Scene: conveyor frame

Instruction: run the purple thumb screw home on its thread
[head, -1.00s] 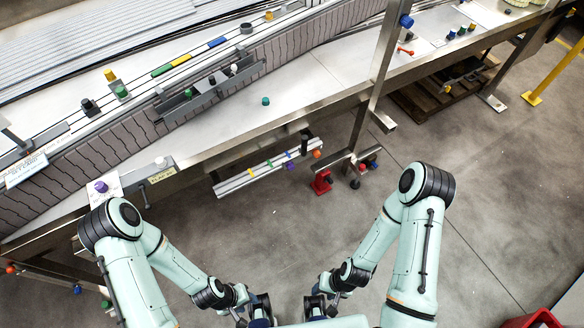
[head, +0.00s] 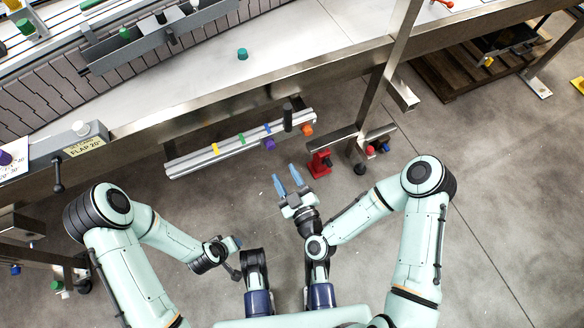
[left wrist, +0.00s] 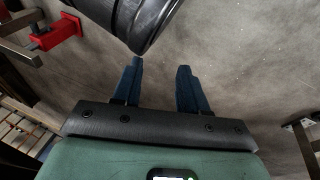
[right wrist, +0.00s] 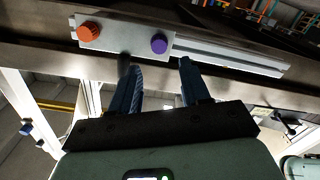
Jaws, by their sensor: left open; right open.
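The purple thumb screw (head: 268,144) sits on the front of the pale slotted rail (head: 190,166) under the conveyor's edge. It also shows in the right wrist view (right wrist: 158,44), just beyond the fingertips. How far it is screwed in cannot be told. My right gripper (head: 287,181) is open and empty, pointing at the rail from below the screw, apart from it. In the right wrist view the screw lies between the lines of the two fingers (right wrist: 158,64). My left gripper (left wrist: 160,64) is open and empty, held back near my body.
An orange knob (head: 307,129) and a black upright handle (head: 288,117) sit near the screw at the rail's right end. A red stand (head: 319,164) and steel leg (head: 385,85) are to the right. Another purple knob (head: 5,158) is at far left. Floor before the rail is clear.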

